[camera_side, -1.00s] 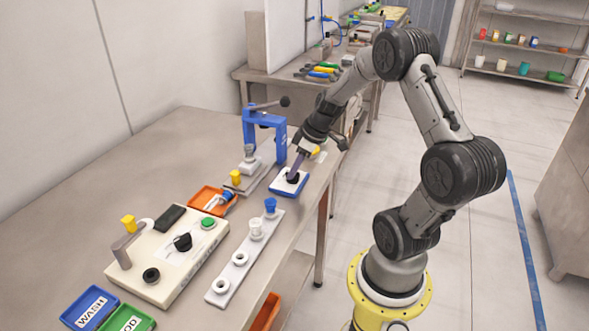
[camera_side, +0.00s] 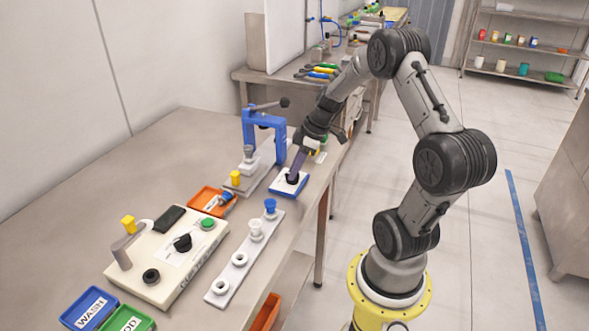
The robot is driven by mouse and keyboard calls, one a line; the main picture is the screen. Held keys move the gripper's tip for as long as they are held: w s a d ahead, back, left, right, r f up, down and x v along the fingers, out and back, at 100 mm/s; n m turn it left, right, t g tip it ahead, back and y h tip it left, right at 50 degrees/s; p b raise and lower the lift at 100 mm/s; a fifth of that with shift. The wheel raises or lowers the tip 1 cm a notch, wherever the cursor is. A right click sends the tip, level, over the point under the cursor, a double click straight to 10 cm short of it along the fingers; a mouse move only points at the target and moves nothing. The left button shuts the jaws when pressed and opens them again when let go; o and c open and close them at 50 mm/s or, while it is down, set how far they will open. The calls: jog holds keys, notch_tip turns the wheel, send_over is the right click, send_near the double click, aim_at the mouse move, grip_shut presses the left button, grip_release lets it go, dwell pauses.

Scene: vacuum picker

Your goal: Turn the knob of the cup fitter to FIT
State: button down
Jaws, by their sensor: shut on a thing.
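The cup fitter appears to be the small blue box with a white top (camera_side: 281,187) near the right edge of the bench. Its dark knob (camera_side: 292,179) stands on the top and is mostly covered by the fingers. My gripper (camera_side: 294,173) points down at a tilt and is shut on this knob. The knob's pointer and the FIT mark are too small and hidden to read.
A blue press (camera_side: 249,128) with a lever stands just left of the fitter. A white strip (camera_side: 222,283) holding cups, an orange tray (camera_side: 204,200) and a beige tester box (camera_side: 150,285) lie nearer the front. The bench's left part is clear.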

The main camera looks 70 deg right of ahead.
jog(key=c, duration=0.8)
grip_release()
jog(key=v, duration=1.4)
jog(key=shift+f, duration=0.1)
